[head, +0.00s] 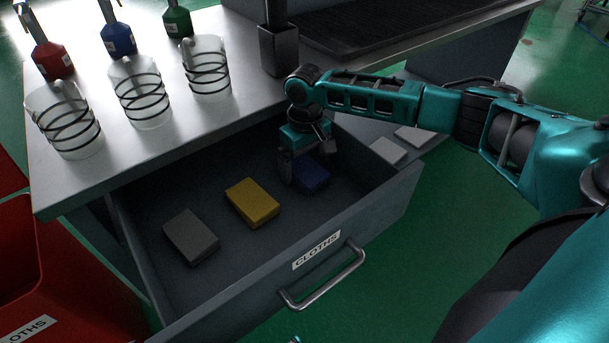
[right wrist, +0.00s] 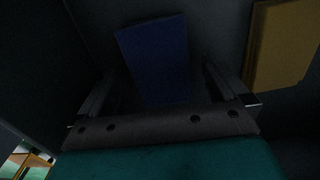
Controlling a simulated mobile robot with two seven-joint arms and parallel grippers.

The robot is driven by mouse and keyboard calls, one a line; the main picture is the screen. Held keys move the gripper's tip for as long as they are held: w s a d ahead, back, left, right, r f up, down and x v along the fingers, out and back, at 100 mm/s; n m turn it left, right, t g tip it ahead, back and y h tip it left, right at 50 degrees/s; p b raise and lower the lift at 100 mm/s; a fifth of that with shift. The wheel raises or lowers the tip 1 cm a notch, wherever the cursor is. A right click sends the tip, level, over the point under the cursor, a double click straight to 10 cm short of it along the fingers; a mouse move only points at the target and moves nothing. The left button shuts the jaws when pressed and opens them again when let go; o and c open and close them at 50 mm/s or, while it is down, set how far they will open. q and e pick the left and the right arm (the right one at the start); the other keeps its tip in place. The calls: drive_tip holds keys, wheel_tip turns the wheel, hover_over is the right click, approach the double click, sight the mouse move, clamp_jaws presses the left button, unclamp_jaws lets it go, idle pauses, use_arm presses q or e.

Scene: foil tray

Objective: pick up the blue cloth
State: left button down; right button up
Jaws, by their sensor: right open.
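The blue cloth (head: 312,175) is a folded block lying in the open drawer, at its right end in the head view. My right gripper (head: 297,168) is inside the drawer at the cloth, partly covering it in the head view. In the right wrist view the blue cloth (right wrist: 158,58) shows between the two open fingers of the right gripper (right wrist: 168,88), with a gap on each side. I cannot tell how far the fingertips are above the drawer floor. My left gripper is not in view.
A yellow cloth (head: 252,202) and a grey cloth (head: 190,236) lie in the same drawer (head: 330,248), left of the blue one. Glass beakers (head: 140,95) and coloured bottles stand on the counter (head: 190,140). A red bin (head: 60,285) is at the left.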

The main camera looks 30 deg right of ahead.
drive_tip(key=shift+f, duration=0.6)
drive_tip(key=c, duration=1.1)
